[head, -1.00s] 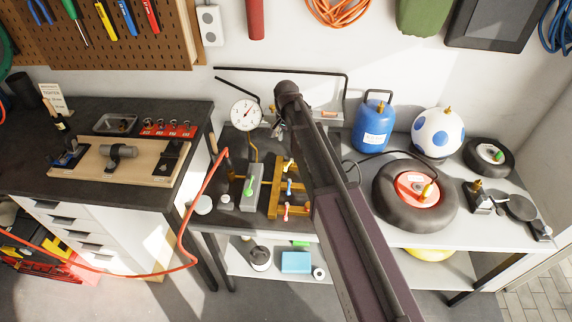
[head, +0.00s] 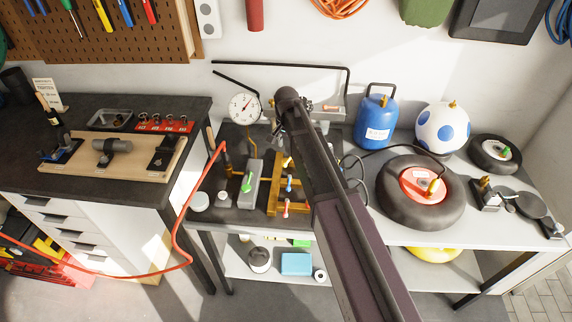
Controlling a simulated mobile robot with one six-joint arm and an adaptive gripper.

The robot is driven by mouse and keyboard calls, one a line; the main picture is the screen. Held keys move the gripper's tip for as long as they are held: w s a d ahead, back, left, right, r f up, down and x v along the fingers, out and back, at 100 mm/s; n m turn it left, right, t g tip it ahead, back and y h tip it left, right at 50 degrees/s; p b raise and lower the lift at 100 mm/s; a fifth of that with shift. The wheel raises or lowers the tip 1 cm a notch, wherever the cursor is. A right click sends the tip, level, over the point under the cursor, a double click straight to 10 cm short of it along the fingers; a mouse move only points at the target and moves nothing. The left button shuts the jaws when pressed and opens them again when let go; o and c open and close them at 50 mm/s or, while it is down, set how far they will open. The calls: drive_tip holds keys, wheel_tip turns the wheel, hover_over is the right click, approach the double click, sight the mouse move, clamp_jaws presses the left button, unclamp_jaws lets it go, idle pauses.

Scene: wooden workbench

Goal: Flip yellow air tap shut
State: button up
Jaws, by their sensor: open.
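The yellow air tap (head: 287,162) is the rearmost of three taps on a brass-coloured manifold (head: 272,197) on the bench. My gripper (head: 281,129) hangs under the arm's end, behind the yellow tap in the picture. It is mostly hidden by the arm, and nothing shows in it.
A pressure gauge (head: 244,107) stands behind the manifold. A grey block with a green lever (head: 247,183) is to its left. A red hose (head: 188,205) hangs over the left side. A blue tank (head: 376,121), a ball (head: 442,127) and a tyre (head: 392,199) stand to the right.

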sight(288, 161)
drive_tip(key=shift+f+b, duration=3.7)
drive_tip(key=shift+f, duration=0.3)
clamp_jaws()
